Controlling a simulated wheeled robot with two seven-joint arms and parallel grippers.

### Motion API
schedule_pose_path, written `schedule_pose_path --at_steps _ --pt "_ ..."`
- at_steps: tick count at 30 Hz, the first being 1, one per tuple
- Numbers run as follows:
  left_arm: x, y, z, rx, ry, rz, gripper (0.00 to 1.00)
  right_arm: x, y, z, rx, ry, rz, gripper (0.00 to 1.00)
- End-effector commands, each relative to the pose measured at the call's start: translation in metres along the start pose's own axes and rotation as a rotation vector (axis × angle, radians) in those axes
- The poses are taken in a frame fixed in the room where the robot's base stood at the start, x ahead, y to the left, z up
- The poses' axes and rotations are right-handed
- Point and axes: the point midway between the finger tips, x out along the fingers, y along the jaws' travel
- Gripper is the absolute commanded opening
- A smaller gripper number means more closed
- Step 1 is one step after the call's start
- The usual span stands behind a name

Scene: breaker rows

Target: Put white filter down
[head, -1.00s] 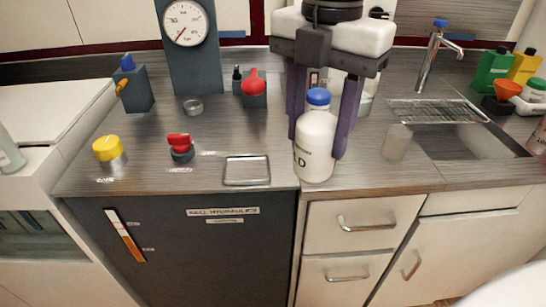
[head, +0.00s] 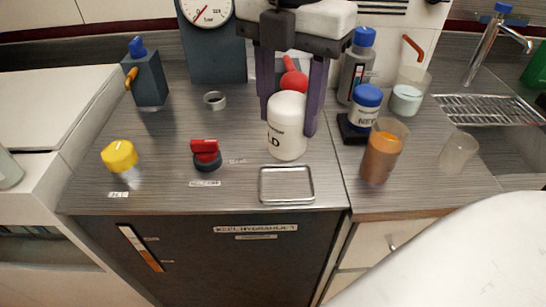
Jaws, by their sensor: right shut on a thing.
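The white filter (head: 287,128) is a rounded white cylinder with dark lettering, upright in the head view. My right gripper (head: 290,115) comes down from the top and is shut on it, one dark purple finger on each side. The filter's base is just behind the small metal tray (head: 287,198) on the grey counter. I cannot tell whether the base touches the counter. My left gripper is not in view.
A red-handled knob (head: 206,155) and a yellow cap (head: 119,156) stand to the left. A red-topped part is partly hidden behind the gripper. To the right are a blue-capped bottle (head: 364,106), an amber cup (head: 383,152) and a clear cup (head: 457,152).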

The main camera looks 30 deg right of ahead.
Motion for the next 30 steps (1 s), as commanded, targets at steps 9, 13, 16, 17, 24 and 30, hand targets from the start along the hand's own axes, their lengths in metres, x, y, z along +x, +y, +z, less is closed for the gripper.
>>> schedule_pose_path --at_steps 9,13,16,17,24,30 --pt "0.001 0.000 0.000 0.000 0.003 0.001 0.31 0.042 0.001 -0.001 -0.004 0.001 0.000 0.15" --pt "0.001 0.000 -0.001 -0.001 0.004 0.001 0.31 0.056 0.001 -0.002 -0.006 0.003 -0.003 0.15" --pt "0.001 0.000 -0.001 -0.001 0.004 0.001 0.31 0.071 0.001 -0.002 -0.004 0.003 -0.003 0.15" --pt "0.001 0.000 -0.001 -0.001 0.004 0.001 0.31 0.074 0.001 -0.001 -0.005 0.002 -0.003 0.15" --pt "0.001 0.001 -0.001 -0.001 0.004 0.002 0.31 0.076 0.002 -0.001 -0.004 0.001 0.002 0.15" --pt "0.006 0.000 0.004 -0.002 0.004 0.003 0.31 0.081 0.001 -0.001 -0.004 0.001 0.000 0.47"
